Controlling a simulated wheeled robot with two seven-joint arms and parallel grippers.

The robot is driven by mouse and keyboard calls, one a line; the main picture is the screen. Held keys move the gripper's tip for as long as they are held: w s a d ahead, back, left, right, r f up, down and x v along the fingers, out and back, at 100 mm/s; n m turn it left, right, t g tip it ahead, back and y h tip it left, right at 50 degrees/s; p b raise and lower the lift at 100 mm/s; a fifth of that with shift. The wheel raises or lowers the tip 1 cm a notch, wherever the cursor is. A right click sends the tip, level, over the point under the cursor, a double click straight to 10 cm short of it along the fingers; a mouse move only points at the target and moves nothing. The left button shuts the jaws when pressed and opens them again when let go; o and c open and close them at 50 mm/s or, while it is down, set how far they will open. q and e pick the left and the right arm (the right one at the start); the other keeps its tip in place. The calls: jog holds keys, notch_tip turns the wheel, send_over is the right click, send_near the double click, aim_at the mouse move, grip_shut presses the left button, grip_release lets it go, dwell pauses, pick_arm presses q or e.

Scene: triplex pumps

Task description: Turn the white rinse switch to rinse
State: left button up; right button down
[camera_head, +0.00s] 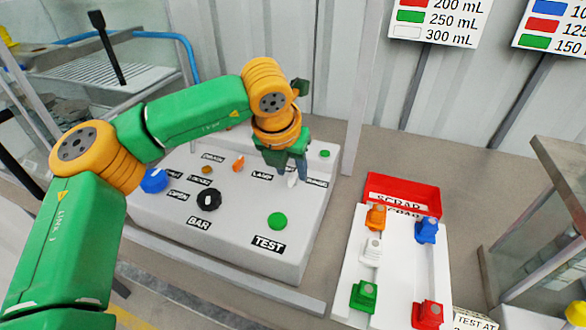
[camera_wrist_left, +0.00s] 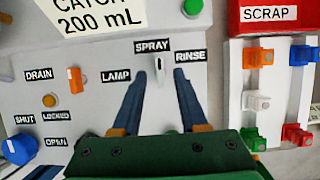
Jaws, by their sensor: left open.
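The white rinse switch (camera_wrist_left: 159,68) stands on the grey panel between the SPRAY label (camera_wrist_left: 152,45) and the RINSE label (camera_wrist_left: 190,57). It also shows in the head view (camera_head: 292,180), just below my left gripper (camera_head: 291,172). In the left wrist view my left gripper (camera_wrist_left: 161,78) is open, with one blue finger on each side of the switch. Neither finger visibly touches it. I cannot tell how far the lever leans. The gripper partly hides the labels in the head view.
The panel (camera_head: 240,250) also carries an orange switch (camera_head: 238,163), a black knob (camera_head: 209,200), a blue knob (camera_head: 153,180) and green buttons (camera_head: 277,221). Right of it are a red SCRAP bin (camera_head: 402,187) and a white tray (camera_head: 392,270) with several coloured pieces.

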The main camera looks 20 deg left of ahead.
pick_arm(q)
jog(key=shift+w+f, duration=0.25)
jog(key=shift+f, duration=0.45)
grip_shut()
